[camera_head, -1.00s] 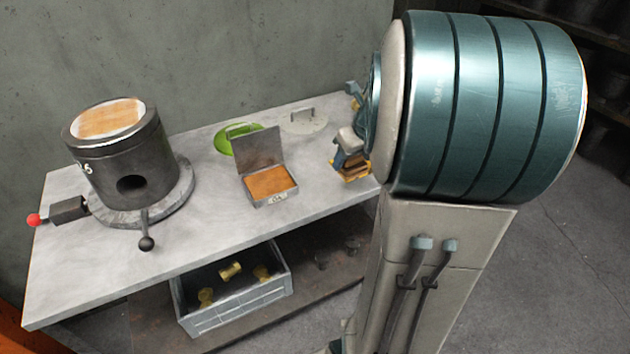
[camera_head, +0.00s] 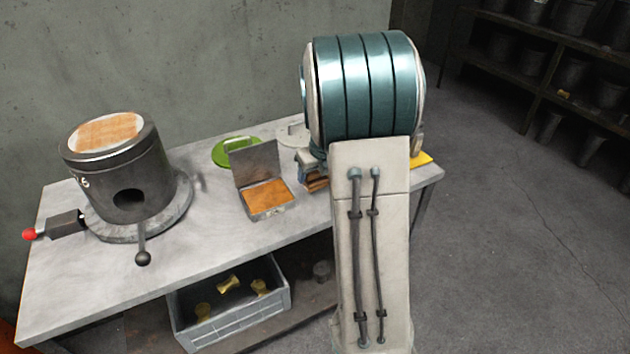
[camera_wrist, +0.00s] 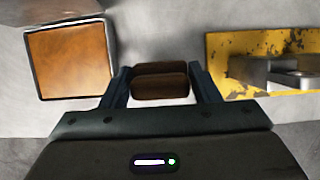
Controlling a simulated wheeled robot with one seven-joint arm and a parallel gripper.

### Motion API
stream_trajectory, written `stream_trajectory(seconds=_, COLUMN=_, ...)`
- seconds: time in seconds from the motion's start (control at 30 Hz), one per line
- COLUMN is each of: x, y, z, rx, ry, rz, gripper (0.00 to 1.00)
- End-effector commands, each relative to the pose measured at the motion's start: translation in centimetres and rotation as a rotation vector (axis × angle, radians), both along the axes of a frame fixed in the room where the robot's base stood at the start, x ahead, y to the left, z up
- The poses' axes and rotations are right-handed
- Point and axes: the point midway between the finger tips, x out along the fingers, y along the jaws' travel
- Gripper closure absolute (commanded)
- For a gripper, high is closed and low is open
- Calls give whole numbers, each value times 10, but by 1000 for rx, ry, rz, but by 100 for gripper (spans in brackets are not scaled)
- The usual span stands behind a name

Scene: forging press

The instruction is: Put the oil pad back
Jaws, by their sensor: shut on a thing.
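My gripper (camera_wrist: 164,90) is shut on a brown pad (camera_wrist: 160,80), which I take to be the oil pad; it sits between the two fingers. In the head view the pad (camera_head: 316,184) shows just left of my arm, above the table or near its surface; I cannot tell the gap. An open tin box (camera_head: 272,211) with its lid tilted up stands on the table to the left of my gripper. An orange-brown surface (camera_head: 265,194) fills it. In the wrist view the box (camera_wrist: 30,66) is at the upper left, apart from the pad.
A dark cylinder (camera_head: 128,205) with a red-knobbed lever stands at the table's left. A green round thing (camera_head: 232,152) and a grey disc (camera_head: 292,134) lie behind the box. A worn yellow holder (camera_wrist: 225,58) is right of my gripper. A grey crate (camera_head: 232,318) sits below.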

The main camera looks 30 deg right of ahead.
Motion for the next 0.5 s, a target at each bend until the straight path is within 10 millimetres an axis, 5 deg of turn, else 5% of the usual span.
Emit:
stream_trajectory(seconds=0.2, x=-1, y=0, z=-31, rx=1, ry=2, rz=-2, gripper=62)
stream_trajectory(seconds=0.5, x=-1, y=0, z=-33, rx=0, ry=0, rz=0, gripper=62)
